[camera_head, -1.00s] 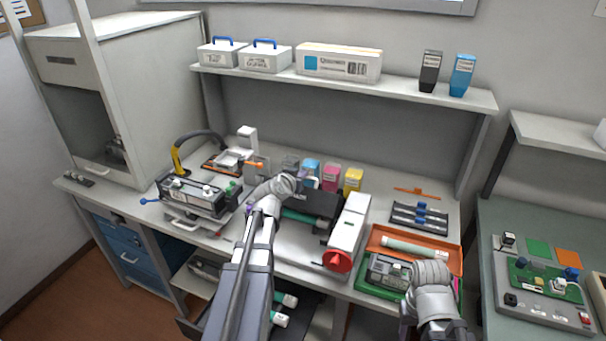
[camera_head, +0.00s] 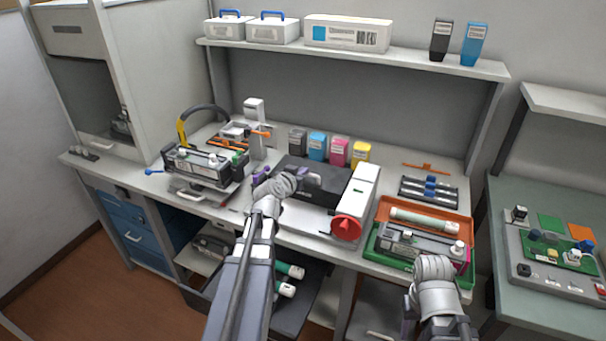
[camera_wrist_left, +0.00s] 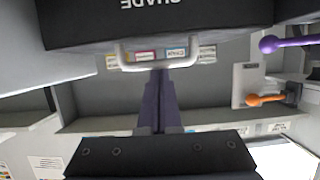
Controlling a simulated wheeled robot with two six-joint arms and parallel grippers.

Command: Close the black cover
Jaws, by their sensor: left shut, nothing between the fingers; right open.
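The black cover (camera_head: 325,202) lies low over the middle of the white machine (camera_head: 350,210) on the bench. In the left wrist view the cover (camera_wrist_left: 90,22) fills the top edge, with upside-down lettering and a pale handle (camera_wrist_left: 124,58). My left gripper (camera_head: 312,179) is over the cover in the head view. In the left wrist view its dark fingers (camera_wrist_left: 160,76) are together and empty, with their tips by the handle; I cannot tell whether they touch. My right gripper (camera_head: 408,325) is open at the front right, mostly hidden by its wrist.
A red knob (camera_head: 346,229) sticks out at the machine's front right. Several toner boxes (camera_head: 339,152) stand behind it. An orange tray (camera_head: 455,215) and a green tray (camera_head: 393,263) are to the right. Another device (camera_head: 205,165) stands left.

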